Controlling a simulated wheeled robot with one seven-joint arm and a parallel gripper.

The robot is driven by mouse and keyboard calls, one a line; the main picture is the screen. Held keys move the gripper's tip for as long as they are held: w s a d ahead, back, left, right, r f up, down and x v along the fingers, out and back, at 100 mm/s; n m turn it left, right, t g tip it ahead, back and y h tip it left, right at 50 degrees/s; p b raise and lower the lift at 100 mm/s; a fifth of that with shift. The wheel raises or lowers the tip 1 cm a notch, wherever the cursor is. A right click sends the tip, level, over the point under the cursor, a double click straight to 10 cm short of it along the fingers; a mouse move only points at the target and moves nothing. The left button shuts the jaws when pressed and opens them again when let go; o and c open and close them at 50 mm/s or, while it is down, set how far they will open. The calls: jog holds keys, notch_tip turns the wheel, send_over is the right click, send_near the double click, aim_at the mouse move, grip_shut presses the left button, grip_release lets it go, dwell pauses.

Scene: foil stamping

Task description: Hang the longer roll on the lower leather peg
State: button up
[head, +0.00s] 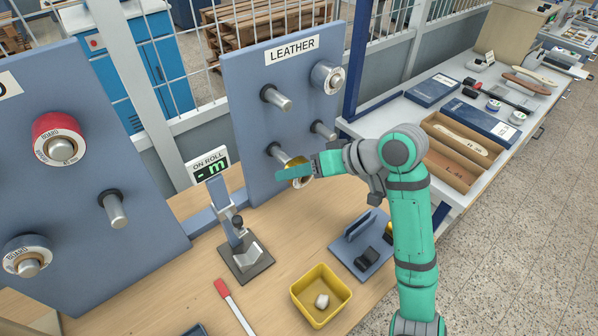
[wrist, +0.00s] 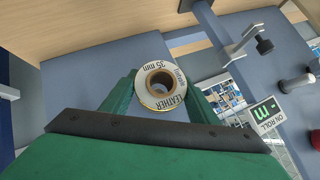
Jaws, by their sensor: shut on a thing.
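My gripper (head: 298,172) is shut on a gold foil roll (head: 301,183) in front of the lower part of the LEATHER board (head: 245,85). In the wrist view the roll (wrist: 160,88) sits between my green fingers; its white end label reads LEATHER and 35 mm around an open core. A bare lower left peg (head: 278,151) is just behind and above the roll; I cannot tell whether they touch. A lower right peg (head: 322,130) and an upper left peg (head: 276,97) are bare. A silver roll (head: 327,78) hangs at the upper right.
A stand with an ON ROLL display (head: 208,165) showing "- m" is left of the board. A yellow bin (head: 321,296), a blue holder (head: 362,243) and a red-handled tool (head: 233,303) lie on the bench. Another board with a red roll (head: 60,139) stands at left.

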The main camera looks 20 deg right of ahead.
aim_at(280, 156)
jog(key=shift+w+a, duration=0.25)
jog(key=shift+w, duration=0.45)
dwell(0.3)
jog(key=shift+w+a, duration=0.15)
jog(key=shift+w, duration=0.15)
jog(key=shift+w+a, duration=0.25)
jog(key=shift+w, duration=0.6)
jog(key=shift+w+a, duration=0.2)
jog(key=shift+w+a, duration=0.2)
jog(key=shift+w, duration=0.5)
jog(key=shift+w+a, duration=0.2)
jog(key=shift+w, duration=0.45)
jog(key=o, duration=1.2)
